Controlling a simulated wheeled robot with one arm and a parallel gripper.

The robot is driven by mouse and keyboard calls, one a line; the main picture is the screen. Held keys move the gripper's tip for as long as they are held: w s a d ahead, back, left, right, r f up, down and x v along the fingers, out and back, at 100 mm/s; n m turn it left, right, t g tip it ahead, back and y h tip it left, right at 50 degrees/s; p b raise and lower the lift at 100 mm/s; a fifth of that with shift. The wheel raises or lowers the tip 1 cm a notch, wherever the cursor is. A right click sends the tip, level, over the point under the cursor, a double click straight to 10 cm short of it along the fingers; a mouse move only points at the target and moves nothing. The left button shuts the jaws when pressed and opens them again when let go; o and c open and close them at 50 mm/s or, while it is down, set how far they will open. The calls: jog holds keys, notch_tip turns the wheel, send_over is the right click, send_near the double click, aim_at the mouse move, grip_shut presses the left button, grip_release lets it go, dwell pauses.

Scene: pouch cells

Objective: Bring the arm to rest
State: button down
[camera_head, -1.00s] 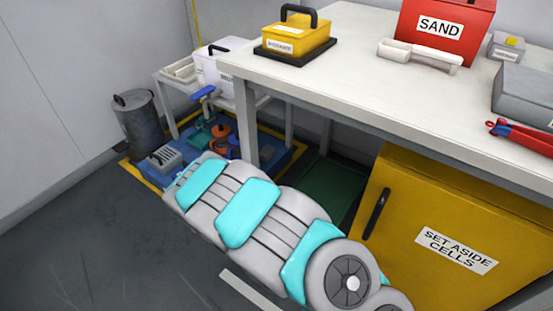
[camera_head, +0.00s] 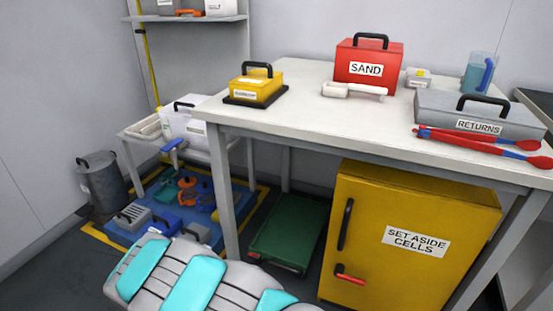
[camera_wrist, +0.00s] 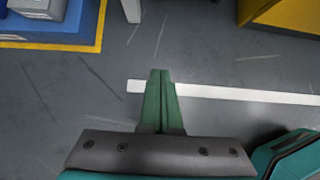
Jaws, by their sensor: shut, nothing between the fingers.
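My gripper (camera_wrist: 160,74) shows in the wrist view, with its two green fingers pressed together and nothing between them. It points over bare grey floor, close to a white floor line (camera_wrist: 225,94). In the head view my arm, grey with turquoise bands, crosses the bottom left in front of the table. My gripper itself is not visible in the head view.
A white table (camera_head: 290,115) carries a red sand box (camera_head: 368,64), a yellow box (camera_head: 256,88), a grey returns box (camera_head: 475,112) and red-blue tongs (camera_head: 470,141). Below stand a yellow cabinet (camera_head: 400,205) and a green tray (camera_head: 288,228). A bin (camera_head: 102,182) stands left.

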jog(key=w+d+r+m+h, duration=0.35)
jog(key=d+r+m, duration=0.45)
jog(key=d+r, duration=0.6)
jog(key=s+d+r+m+g, duration=0.35)
jog(key=d+r+m, duration=0.45)
jog(key=d, duration=0.6)
jog(key=s+d+r+m+g+y, duration=0.1)
jog(key=s+d+r+m, duration=0.3)
jog(key=s, duration=0.3)
jog(key=s+d+r+m+g+y, duration=0.1)
jog(key=s+d+r+m+g, duration=0.1)
jog(key=s+d+r+m, duration=0.4)
jog(key=s+a+m+g+y, duration=0.1)
jog(key=s+a+m+y, duration=0.1)
jog(key=s, duration=0.7)
jog(key=s+a+r+m+y, duration=0.1)
jog(key=s+a+m+y, duration=0.1)
jog(key=s, duration=0.8)
jog(key=shift+a+r+m+g, duration=0.15)
jog(key=shift+m+g, duration=0.2)
jog(key=shift+m, duration=0.35)
jog(key=c, duration=1.6)
grip_release()
jog(key=shift+w, duration=0.1)
